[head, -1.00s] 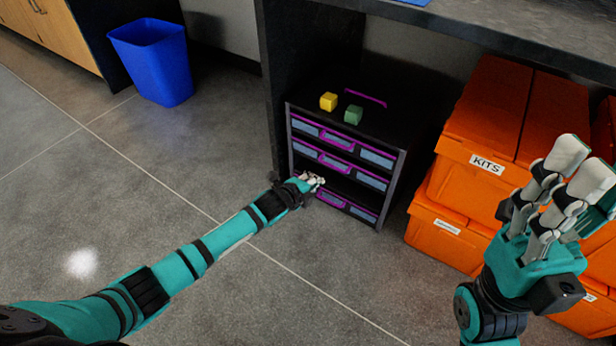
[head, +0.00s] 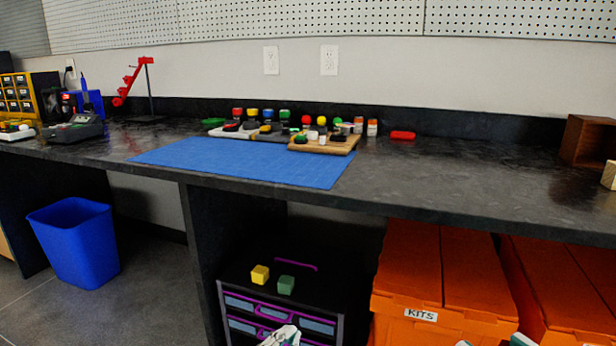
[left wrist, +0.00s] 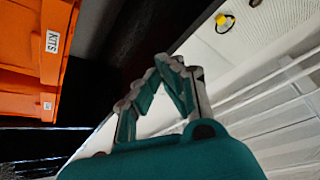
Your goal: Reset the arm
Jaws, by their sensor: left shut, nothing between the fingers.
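My left gripper (head: 282,336) shows only partly, at the bottom edge of the head view, in front of the drawer cabinet. In the left wrist view its grey and teal fingers (left wrist: 172,68) come together at the tips, shut and empty. A small part of my right gripper (head: 520,341) shows at the bottom right of the head view, in front of the orange bins; its fingers are cut off. The black drawer cabinet (head: 335,290) with purple trim stands under the worktop, its lower part out of frame.
The dark worktop (head: 450,180) spans the view above my grippers. It carries a blue mat (head: 240,163), boards with colored pieces, and a red arm-like device (head: 130,80). Orange KITS bins (head: 420,280) stand right of the cabinet. A blue waste bin (head: 75,245) is at left.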

